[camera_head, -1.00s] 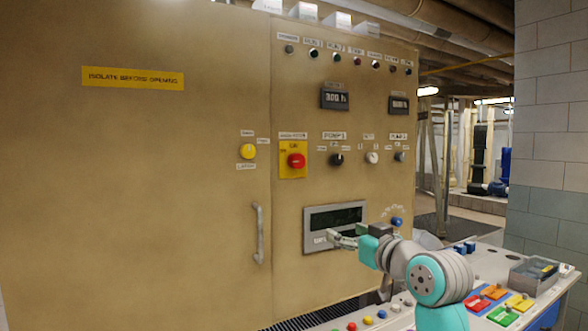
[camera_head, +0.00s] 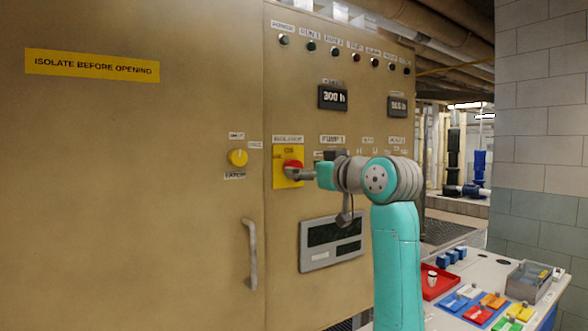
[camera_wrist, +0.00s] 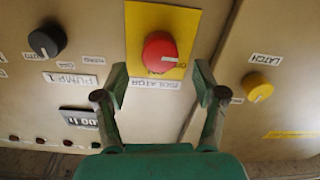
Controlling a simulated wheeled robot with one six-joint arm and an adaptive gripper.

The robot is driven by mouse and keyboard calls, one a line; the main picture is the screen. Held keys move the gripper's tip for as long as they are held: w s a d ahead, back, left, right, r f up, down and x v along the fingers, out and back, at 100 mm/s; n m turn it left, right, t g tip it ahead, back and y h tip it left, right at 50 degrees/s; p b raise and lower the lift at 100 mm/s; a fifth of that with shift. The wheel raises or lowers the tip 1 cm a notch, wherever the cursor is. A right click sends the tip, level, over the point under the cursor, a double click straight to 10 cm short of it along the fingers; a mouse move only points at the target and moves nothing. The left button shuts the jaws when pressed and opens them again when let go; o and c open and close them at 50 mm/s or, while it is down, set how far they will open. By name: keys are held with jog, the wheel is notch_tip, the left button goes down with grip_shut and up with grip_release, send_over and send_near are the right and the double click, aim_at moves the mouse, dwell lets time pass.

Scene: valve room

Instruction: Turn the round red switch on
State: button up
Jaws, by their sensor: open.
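The round red switch (camera_head: 293,167) sits on a yellow plate (camera_head: 279,172) labelled as an isolator on the tan cabinet. In the wrist view the red switch (camera_wrist: 160,52) shows upside down, with a pale mark on its lower right. My gripper (camera_wrist: 160,92) is open, its two green fingertips apart on either side below the knob, with nothing between them. In the head view my gripper (camera_head: 298,174) is at the panel beside the red switch and hides part of it. Whether a fingertip touches the knob or plate I cannot tell.
A yellow latch knob (camera_head: 237,157) is to the left, also in the wrist view (camera_wrist: 257,87). A black pump knob (camera_wrist: 47,41) is on the other side. A door handle (camera_head: 250,255) projects below. A bench with coloured blocks and a red tray (camera_head: 440,280) stands at right.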

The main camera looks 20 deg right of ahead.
jog(key=shift+x, duration=2.4)
jog(key=c, duration=1.1)
jog(key=shift+c, duration=0.2)
